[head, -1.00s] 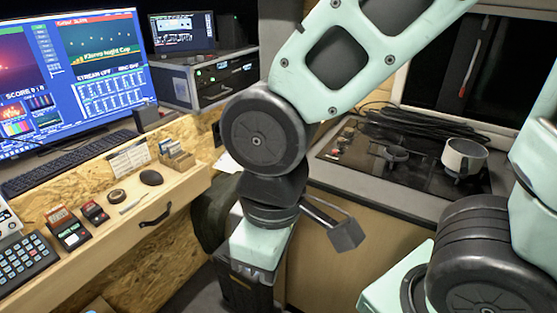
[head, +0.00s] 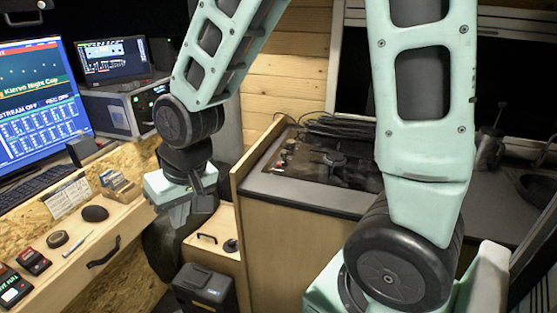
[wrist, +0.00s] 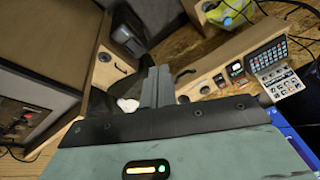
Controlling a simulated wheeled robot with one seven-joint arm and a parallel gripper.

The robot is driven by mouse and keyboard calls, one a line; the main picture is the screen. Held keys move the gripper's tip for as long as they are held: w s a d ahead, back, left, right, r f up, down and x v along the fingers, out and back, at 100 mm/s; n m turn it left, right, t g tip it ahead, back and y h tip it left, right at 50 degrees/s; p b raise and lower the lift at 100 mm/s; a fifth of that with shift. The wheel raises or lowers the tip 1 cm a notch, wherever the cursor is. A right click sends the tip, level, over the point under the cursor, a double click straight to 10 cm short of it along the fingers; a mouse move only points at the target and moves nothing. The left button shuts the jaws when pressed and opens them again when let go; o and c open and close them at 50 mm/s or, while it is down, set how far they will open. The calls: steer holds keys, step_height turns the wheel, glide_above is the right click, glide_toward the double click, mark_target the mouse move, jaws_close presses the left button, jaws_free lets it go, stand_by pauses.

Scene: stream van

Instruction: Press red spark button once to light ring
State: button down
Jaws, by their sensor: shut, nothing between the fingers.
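The black cooktop (head: 345,176) sits in the grey counter in the head view. Its left edge carries small controls with red spots (head: 283,162); I cannot tell which is the spark button. A burner ring (head: 334,159) shows beside my arm, with no flame visible. In the wrist view part of the cooktop controls (wrist: 14,112) lies at the far left edge, with red marks. My gripper (wrist: 156,86) is shut and empty in the wrist view.
A wooden side panel (head: 240,215) edges the counter. Black cables (head: 335,125) lie behind the cooktop. A desk with a monitor (head: 38,100) and small devices stands left. A dark box (head: 205,290) sits low between them. My upper arm hides the cooktop's right part.

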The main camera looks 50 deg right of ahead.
steer(key=w+d+m+t+p, duration=0.1)
steer(key=w+d+m+t, duration=0.1)
steer(key=w+d+m, duration=0.5)
steer(key=m+t+h+p, duration=0.3)
steer(key=m+h, duration=0.3)
steer(key=m, duration=0.2)
glide_above(279, 164)
steer(key=f, duration=0.1)
steer(key=shift+s+a+f, duration=0.15)
steer(key=shift+s+f, duration=0.05)
steer(key=shift+s, duration=0.1)
steer(key=shift+f, duration=0.15)
step_height(279, 164, down, 9)
steer(key=b, duration=0.6)
steer(key=shift+r, duration=0.2)
steer(key=shift+f, duration=0.1)
steer(key=shift+f+b, duration=0.3)
steer(key=shift+b, duration=0.2)
